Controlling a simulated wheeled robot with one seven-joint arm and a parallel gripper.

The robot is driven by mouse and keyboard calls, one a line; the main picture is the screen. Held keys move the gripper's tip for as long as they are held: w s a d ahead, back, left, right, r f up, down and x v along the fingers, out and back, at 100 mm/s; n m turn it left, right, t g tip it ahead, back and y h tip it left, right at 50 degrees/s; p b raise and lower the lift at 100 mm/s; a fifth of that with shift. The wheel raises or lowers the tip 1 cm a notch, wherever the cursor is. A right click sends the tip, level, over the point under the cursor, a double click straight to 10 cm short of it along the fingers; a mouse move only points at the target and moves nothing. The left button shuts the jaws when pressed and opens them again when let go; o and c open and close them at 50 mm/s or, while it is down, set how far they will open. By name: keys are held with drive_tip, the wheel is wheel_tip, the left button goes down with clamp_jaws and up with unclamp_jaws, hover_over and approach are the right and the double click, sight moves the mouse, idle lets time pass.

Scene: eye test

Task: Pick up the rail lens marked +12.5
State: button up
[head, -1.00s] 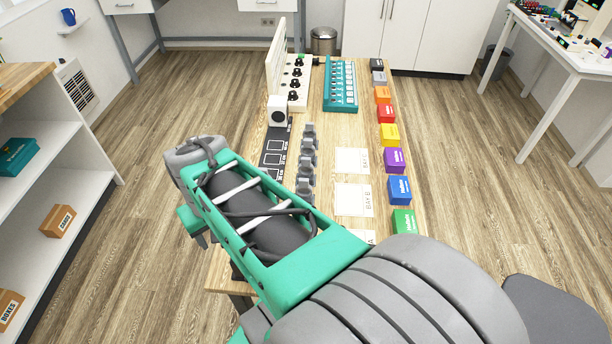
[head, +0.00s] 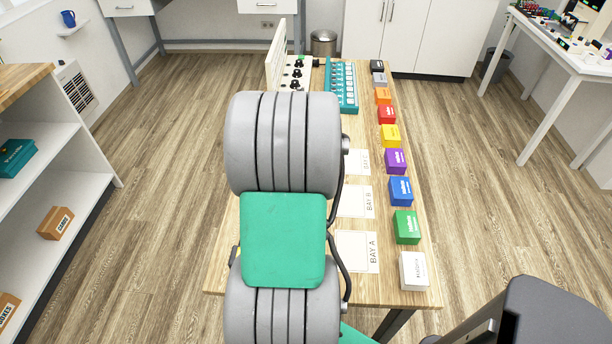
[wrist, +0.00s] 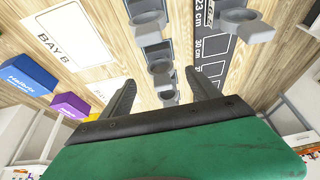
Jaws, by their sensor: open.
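My gripper (wrist: 160,80) shows in the wrist view, its two dark fingers spread apart with nothing held between them. Several grey ring-shaped holders (wrist: 160,67) stand in a row on the table beyond and around the fingertips; they look like the rail lenses. I can read no +12.5 mark on any of them, so I cannot tell which one is meant. A black strip (wrist: 213,50) with distance labels such as 23 cm and 30 cm lies beside the row. In the head view my arm hides the gripper and the row.
White cards BAY A (head: 357,252) and BAY B (head: 356,202) lie on the wooden table (head: 391,282). Coloured boxes, among them a green one (head: 407,227) and a purple one (head: 395,161), line its right edge. A teal rack (head: 334,85) and a white control panel (head: 289,75) stand at the far end.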

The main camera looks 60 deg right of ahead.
drive_tip(key=p+x, duration=0.1)
drive_tip(key=x, duration=0.5)
drive_tip(key=shift+w+d+f, duration=0.2)
drive_tip(key=shift+w+d, duration=0.05)
drive_tip(key=shift+c, duration=0.3)
clamp_jaws()
